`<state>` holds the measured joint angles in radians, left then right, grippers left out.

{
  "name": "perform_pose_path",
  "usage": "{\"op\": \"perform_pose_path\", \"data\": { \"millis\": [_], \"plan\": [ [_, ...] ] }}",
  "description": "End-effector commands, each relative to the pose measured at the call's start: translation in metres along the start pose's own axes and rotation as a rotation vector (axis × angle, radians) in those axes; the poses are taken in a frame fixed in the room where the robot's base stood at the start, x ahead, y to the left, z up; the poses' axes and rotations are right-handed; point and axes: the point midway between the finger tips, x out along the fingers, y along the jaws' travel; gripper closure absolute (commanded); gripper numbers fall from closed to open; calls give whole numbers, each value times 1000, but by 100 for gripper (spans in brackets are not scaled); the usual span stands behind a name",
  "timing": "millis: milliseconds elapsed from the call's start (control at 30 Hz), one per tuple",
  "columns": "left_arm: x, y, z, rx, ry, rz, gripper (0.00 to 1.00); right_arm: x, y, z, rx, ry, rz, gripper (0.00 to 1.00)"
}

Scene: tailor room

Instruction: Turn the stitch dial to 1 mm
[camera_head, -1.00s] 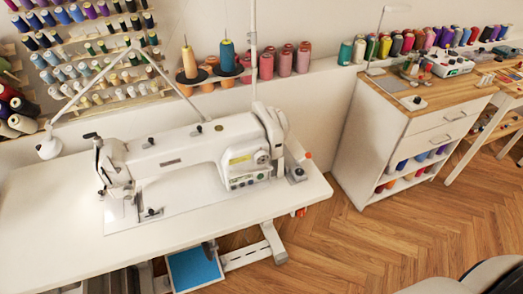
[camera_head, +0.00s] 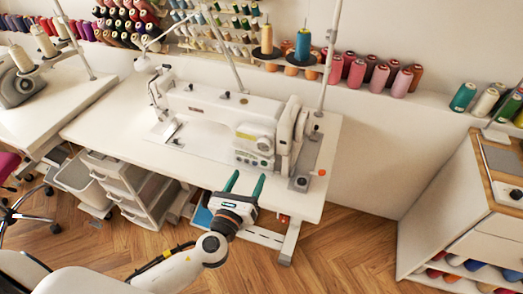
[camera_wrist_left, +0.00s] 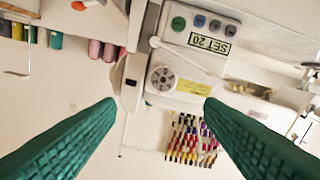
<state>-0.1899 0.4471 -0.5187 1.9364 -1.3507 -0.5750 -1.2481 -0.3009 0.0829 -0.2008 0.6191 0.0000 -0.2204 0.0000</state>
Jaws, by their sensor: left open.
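The white sewing machine (camera_head: 215,115) stands on its white table, with a panel of small buttons low on its right-hand body. The stitch dial (camera_wrist_left: 163,79) shows in the left wrist view as a round light dial with dark marks, on the machine's end beside a "SET 20" label (camera_wrist_left: 210,43). That view looks upside down, and the dial's setting is too small to read. My left gripper (camera_head: 246,182) is open and empty, its two green fingers at the table's front edge pointing toward the machine. In the wrist view the dial lies between the fingers, apart from them. My right gripper is out of view.
The table's front edge (camera_head: 180,170) lies close to my left gripper. Thread cones (camera_head: 375,74) line the wall ledge. A drawer cabinet (camera_head: 465,205) stands at the right. Open wooden floor (camera_head: 340,245) lies between table and cabinet.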

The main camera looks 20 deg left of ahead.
Motion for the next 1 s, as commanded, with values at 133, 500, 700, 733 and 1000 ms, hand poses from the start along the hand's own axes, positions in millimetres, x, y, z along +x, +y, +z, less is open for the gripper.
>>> {"op": "perform_pose_path", "data": {
  "millis": [133, 500, 700, 733, 1000],
  "plan": [
    [28, 0, -2, -3, 1, -2, 38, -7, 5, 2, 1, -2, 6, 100],
    [95, 0, 0, -6, -2, -2, 38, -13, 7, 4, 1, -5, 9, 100],
    [109, -1, 1, -6, -4, -2, 38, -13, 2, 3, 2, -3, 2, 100],
    [110, -1, 1, -6, -4, -2, 38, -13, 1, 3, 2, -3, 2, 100],
    [110, -1, 2, -7, -4, -2, 39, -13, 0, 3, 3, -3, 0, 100]
  ]
}}
